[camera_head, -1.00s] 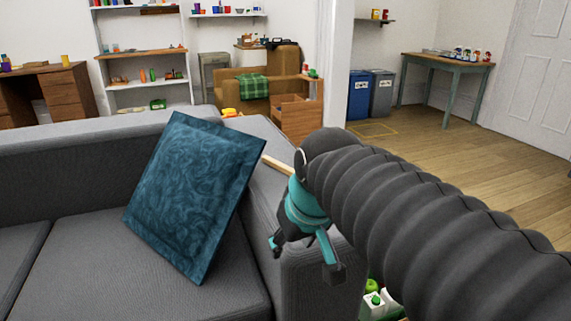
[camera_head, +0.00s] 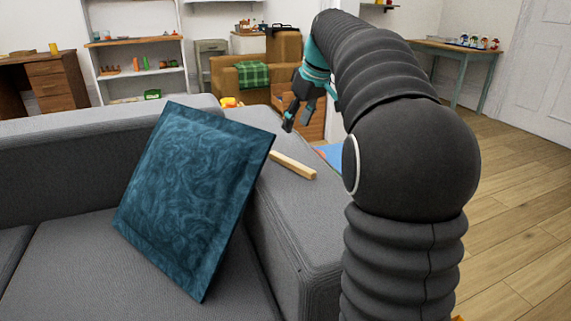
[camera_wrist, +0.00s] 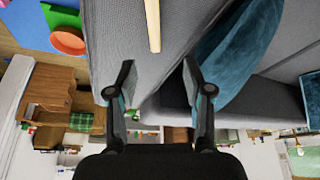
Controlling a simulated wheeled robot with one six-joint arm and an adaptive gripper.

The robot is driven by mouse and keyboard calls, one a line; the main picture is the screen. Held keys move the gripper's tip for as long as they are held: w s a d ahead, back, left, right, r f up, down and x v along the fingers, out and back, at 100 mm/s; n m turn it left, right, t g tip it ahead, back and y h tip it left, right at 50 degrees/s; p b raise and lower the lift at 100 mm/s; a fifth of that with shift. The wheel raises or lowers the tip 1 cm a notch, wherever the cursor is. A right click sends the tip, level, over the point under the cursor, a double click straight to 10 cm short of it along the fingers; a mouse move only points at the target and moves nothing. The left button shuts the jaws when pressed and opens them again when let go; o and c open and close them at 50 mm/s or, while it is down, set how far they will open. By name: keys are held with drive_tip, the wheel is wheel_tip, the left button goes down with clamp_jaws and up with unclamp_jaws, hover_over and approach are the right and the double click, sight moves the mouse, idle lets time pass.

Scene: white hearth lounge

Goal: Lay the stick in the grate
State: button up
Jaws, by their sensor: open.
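The stick (camera_head: 293,166) is a pale wooden bar lying on the grey sofa's arm (camera_head: 290,215), just right of the blue cushion (camera_head: 195,195). Its left end is hidden behind the cushion. My gripper (camera_head: 296,122) is open and empty, pointing down above and beyond the stick, apart from it. In the wrist view the stick (camera_wrist: 153,25) shows at the top, roughly in line with the gap between my open fingers (camera_wrist: 157,80). I cannot make out a grate in either view.
The cushion (camera_wrist: 240,45) leans close beside the stick. A blue mat (camera_wrist: 20,20) with a red round thing (camera_wrist: 68,40) lies beyond the sofa arm. A tan armchair (camera_head: 255,75) and a wooden box stand behind. Open wooden floor (camera_head: 510,200) lies at the right.

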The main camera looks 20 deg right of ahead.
drive_tip(key=b, duration=0.1)
hover_over(287, 159)
drive_tip(key=s, duration=0.2)
wheel_tip(287, 159, down, 7)
drive_tip(key=shift+d+f, duration=0.1)
drive_tip(key=shift+f, duration=0.05)
drive_tip(key=shift+d+b+x, duration=0.2)
drive_tip(key=shift+b+x, duration=0.1)
drive_tip(key=shift+x, duration=0.95)
drive_tip(key=shift+d+b+x, duration=0.2)
drive_tip(key=shift+b+x, duration=0.05)
drive_tip(key=shift+x, duration=1.05)
clamp_jaws()
